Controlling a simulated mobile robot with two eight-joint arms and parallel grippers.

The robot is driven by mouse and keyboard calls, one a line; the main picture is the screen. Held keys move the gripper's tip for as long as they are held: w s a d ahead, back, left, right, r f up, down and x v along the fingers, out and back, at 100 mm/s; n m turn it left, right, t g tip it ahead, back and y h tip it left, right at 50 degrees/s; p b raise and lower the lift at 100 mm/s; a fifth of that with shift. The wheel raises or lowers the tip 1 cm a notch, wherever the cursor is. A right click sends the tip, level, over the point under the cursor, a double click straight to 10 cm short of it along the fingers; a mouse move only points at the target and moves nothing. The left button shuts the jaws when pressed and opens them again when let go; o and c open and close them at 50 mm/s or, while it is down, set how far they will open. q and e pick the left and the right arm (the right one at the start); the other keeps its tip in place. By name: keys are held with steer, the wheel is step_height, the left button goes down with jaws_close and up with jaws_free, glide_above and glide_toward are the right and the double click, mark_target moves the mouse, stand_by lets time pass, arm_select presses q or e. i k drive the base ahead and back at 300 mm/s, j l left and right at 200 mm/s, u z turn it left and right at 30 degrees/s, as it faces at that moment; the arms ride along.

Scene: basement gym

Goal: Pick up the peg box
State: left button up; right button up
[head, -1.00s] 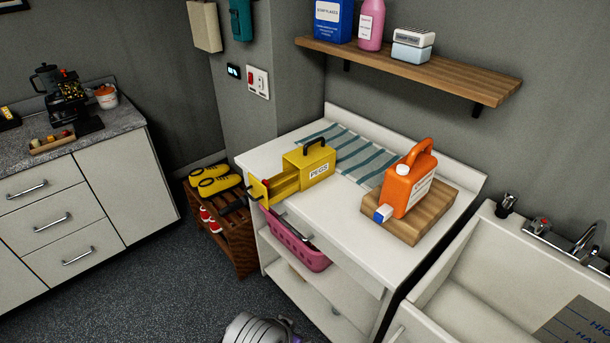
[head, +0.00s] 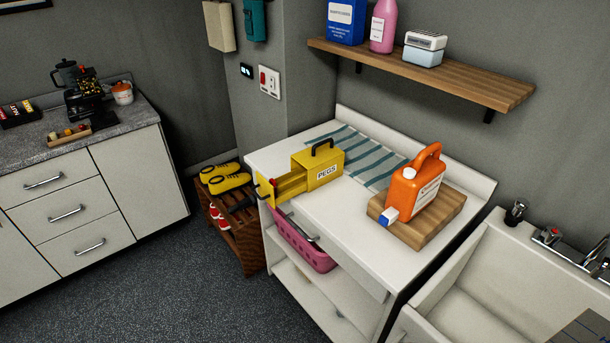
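The yellow peg box (head: 325,171), labelled PEGS, stands on the white worktop (head: 345,211) near its left end. It has a dark handle on top. Its yellow drawer (head: 283,185) is pulled out to the left, and the drawer's front reaches the worktop's left edge. What lies in the drawer is too small to tell. Neither of my grippers shows in the head view.
An orange jug (head: 416,186) stands on a wooden board (head: 441,214) right of the box. A striped cloth (head: 363,155) lies behind. A wooden shelf (head: 430,72) with bottles hangs above. A pink basket (head: 302,245) sits below, beside a shoe rack (head: 236,236).

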mark_target(322, 163)
steer(key=i+j+z, duration=0.15)
steer(key=z, duration=0.25)
steer(key=i+j+z, duration=0.1)
steer(key=z, duration=0.35)
steer(key=j+z, duration=0.4)
steer(key=i+j+z, duration=0.2)
steer(key=j, duration=0.3)
steer(key=j+z, duration=0.2)
steer(key=j, duration=0.25)
